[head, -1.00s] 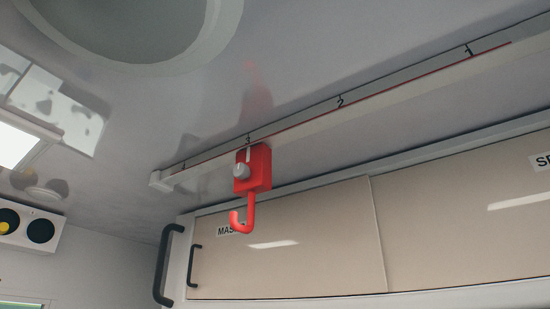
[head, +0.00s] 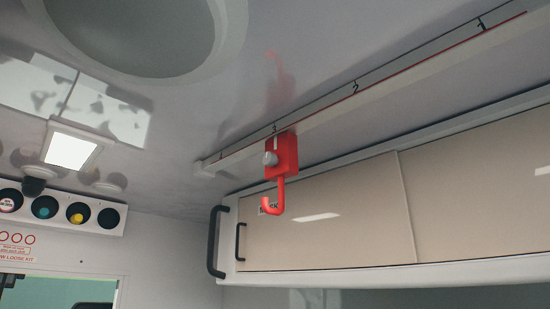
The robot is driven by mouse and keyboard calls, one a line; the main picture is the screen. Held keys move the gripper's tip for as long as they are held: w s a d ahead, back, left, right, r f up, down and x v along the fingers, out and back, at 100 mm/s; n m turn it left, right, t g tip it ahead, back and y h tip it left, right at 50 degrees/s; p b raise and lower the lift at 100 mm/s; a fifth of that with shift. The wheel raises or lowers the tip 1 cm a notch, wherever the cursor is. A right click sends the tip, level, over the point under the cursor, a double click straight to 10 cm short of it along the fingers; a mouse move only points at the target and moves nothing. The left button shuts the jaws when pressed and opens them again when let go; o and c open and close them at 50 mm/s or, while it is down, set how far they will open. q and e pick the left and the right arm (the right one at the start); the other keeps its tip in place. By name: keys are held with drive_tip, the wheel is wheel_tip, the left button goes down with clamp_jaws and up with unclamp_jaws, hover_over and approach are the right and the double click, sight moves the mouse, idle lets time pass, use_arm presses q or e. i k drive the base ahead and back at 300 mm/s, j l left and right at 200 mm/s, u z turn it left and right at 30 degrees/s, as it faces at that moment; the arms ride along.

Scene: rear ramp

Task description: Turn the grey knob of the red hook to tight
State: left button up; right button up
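The red hook (head: 284,160) hangs from the ceiling rail (head: 360,92) near the rail's left end, by the mark 3. It has a red block on top and a curved hook below. The grey knob (head: 270,159) is on the left face of the block, with a pale pointer mark that appears to point up. Whether it is tight or loose I cannot tell. Neither of my grippers is in view.
A cabinet with beige sliding doors (head: 330,215) and a black handle (head: 215,242) is behind and below the hook. A white panel with several round coloured sockets (head: 78,213) is at the left. A lit ceiling lamp (head: 70,150) is above it. The air around the hook is free.

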sight(269, 159)
drive_tip(key=i+j+z, duration=0.15)
drive_tip(key=j, duration=0.2)
drive_tip(key=i+j+z, duration=0.15)
drive_tip(key=j, duration=0.2)
drive_tip(key=i+j+z, duration=0.15)
drive_tip(key=j, duration=0.2)
drive_tip(key=i+j+z, duration=0.15)
drive_tip(key=j, duration=0.25)
drive_tip(key=j+z, duration=0.15)
drive_tip(key=j, duration=0.2)
